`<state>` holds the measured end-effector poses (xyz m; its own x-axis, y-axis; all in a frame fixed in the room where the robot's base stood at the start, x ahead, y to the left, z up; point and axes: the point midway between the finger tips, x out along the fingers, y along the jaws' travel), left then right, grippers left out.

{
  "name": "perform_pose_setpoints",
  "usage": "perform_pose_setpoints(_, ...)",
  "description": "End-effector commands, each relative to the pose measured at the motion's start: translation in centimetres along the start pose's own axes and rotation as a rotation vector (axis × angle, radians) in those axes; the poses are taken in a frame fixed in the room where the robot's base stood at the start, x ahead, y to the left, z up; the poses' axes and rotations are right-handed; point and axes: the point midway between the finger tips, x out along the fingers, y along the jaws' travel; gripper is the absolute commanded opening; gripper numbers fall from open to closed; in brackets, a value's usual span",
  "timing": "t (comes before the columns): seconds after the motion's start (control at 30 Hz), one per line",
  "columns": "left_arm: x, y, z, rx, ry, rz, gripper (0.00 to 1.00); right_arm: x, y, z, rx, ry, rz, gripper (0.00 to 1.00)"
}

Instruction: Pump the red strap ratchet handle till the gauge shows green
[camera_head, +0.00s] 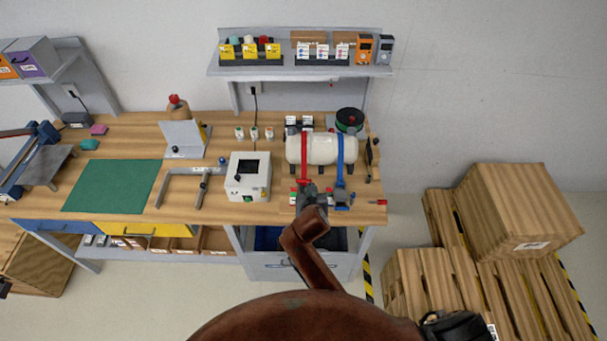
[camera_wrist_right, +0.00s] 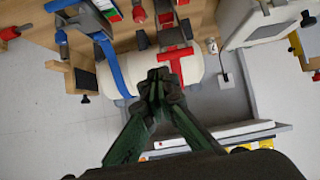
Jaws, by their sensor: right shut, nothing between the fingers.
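A white cylinder (camera_head: 322,149) lies on the workbench under a red strap (camera_head: 304,150) and a blue strap (camera_head: 340,152). In the wrist view the red ratchet handle (camera_wrist_right: 175,55) is a T-shaped bar against the white cylinder. My right gripper (camera_head: 308,192) is at the red strap's front end and partly hides the ratchet. In the wrist view its fingertips (camera_wrist_right: 160,75) are together and empty, close beside the red handle; contact is unclear. Small red-and-green parts (camera_wrist_right: 138,13) sit by the ratchets; I cannot read a gauge. My left gripper is not in view.
A white box with a dark screen (camera_head: 248,175) stands left of the cylinder. A blue ratchet (camera_head: 341,198) sits close to the right of my gripper. A shelf (camera_head: 300,69) hangs above the bench. Wooden crates (camera_head: 520,215) stand on the floor at right.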

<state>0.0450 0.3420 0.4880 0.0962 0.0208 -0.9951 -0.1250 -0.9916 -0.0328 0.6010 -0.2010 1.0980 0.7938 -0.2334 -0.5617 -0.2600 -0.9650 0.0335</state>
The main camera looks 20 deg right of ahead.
Motion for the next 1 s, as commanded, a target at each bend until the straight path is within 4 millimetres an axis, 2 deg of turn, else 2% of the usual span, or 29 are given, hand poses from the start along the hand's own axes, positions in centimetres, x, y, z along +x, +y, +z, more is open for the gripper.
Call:
perform_pose_setpoints(0.03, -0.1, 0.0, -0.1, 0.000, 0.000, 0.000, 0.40, -0.6, -1.1, -1.9, 0.013, 0.034, -0.003, 0.00)
perform_pose_setpoints(0.1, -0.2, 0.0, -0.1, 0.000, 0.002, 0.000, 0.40, -1.1, -1.9, -3.6, 0.029, 0.067, -0.003, 0.00)
perform_pose_setpoints(0.23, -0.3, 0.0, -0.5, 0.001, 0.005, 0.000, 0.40, -0.9, -2.5, -4.8, 0.038, 0.089, -0.001, 0.00)
perform_pose_setpoints(0.37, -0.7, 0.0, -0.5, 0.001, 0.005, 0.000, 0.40, 0.7, -2.4, -5.1, 0.036, 0.090, 0.000, 0.00)
perform_pose_setpoints(0.77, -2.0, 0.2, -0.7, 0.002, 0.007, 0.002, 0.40, 8.8, -2.4, -5.8, 0.035, 0.088, 0.000, 0.00)
perform_pose_setpoints(0.8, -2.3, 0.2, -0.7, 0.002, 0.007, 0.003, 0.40, 8.4, -2.5, -4.7, 0.034, 0.084, -0.002, 0.00)
perform_pose_setpoints(1.0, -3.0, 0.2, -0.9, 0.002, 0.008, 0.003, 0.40, 7.7, -2.5, -2.4, 0.036, 0.087, -0.002, 0.00)
